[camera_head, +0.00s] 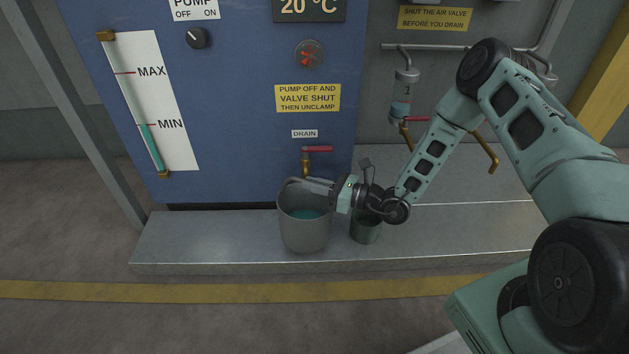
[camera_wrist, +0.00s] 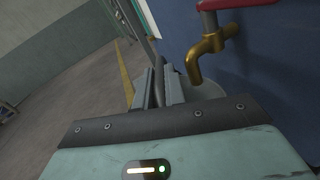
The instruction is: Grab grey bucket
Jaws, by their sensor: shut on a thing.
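The grey bucket (camera_head: 303,234) stands upright on the metal ledge under the drain tap, with blue-green liquid inside. My gripper (camera_head: 318,187) reaches in from the right at the top of the bucket. It is shut on the bucket's handle, a grey bar that shows between the fingers in the wrist view (camera_wrist: 159,90). Part of the bucket's pale rim (camera_wrist: 207,88) shows behind the right finger there. The far rim is partly hidden by my gripper in the head view.
The brass drain tap (camera_head: 306,164) with a red lever is just above the bucket; it also shows close in the wrist view (camera_wrist: 205,55). A smaller grey container (camera_head: 364,231) stands to the right, partly under my wrist. The ledge (camera_head: 200,240) is clear to the left.

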